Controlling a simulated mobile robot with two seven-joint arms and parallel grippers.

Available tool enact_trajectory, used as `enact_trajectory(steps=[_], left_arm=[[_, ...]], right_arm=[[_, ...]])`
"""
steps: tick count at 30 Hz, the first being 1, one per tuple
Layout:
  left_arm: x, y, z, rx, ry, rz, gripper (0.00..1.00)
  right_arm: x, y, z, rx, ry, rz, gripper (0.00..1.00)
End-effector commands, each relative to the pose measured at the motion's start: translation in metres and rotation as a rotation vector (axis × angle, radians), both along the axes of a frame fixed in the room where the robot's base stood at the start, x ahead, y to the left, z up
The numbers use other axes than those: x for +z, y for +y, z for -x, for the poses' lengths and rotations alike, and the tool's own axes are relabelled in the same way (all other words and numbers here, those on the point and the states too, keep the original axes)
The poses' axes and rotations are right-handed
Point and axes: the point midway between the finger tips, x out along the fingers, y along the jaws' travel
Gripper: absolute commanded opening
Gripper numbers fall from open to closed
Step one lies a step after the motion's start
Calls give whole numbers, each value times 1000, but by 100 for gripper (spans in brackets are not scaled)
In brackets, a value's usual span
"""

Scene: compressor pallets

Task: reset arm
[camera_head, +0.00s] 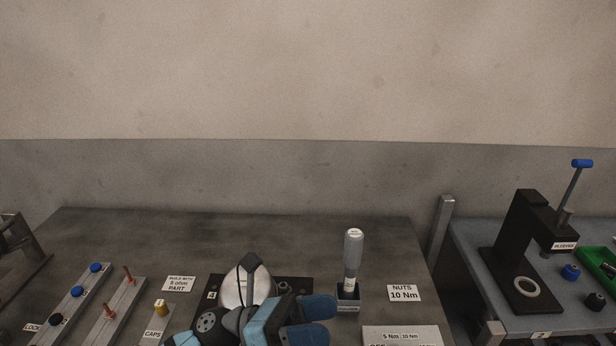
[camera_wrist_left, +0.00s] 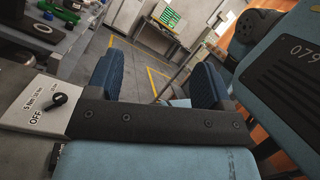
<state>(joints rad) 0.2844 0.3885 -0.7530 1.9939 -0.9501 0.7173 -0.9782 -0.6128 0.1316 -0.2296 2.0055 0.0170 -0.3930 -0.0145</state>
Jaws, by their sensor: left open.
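My left gripper (camera_head: 318,321) is low in the middle of the head view, over the front of the dark table. Its two blue fingers point right. In the left wrist view the fingers (camera_wrist_left: 158,85) stand wide apart, with only floor and distant furniture visible between them. The gripper is open and empty. Behind my left wrist, a white rounded compressor (camera_head: 233,288) with a black band sits on a black plate marked 4; its lower part is hidden by my arm. My right gripper is not in view.
A grey-handled driver (camera_head: 353,253) stands upright in a holder right of the gripper. A 5 Nm/10 Nm switch panel (camera_head: 402,333) lies in front. Rails with blue caps (camera_head: 96,267) and copper pieces are left. A black press (camera_head: 521,240) stands on the right table. The table's back is clear.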

Motion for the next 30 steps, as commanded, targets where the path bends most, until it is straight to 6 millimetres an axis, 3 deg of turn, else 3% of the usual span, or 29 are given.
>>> enact_trajectory(steps=[2,5,9,11,15,18,21,25,30], left_arm=[[0,15,-15,95,331,127,74],[-18,42,-35,202,744,292,74],[-75,92,-46,339,1317,553,74],[-108,115,-41,395,1557,677,74],[-187,164,-2,518,2051,987,74],[-228,186,33,582,2289,1174,74],[-255,201,62,629,2442,1315,74],[-271,209,83,659,2538,1413,74],[-275,211,87,665,2556,1434,74]], right_arm=[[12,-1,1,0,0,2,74],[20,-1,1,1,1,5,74],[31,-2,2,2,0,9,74],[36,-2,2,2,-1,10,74],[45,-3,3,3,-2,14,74],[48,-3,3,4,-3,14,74],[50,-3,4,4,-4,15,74],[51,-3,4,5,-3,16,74],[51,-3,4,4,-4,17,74]])
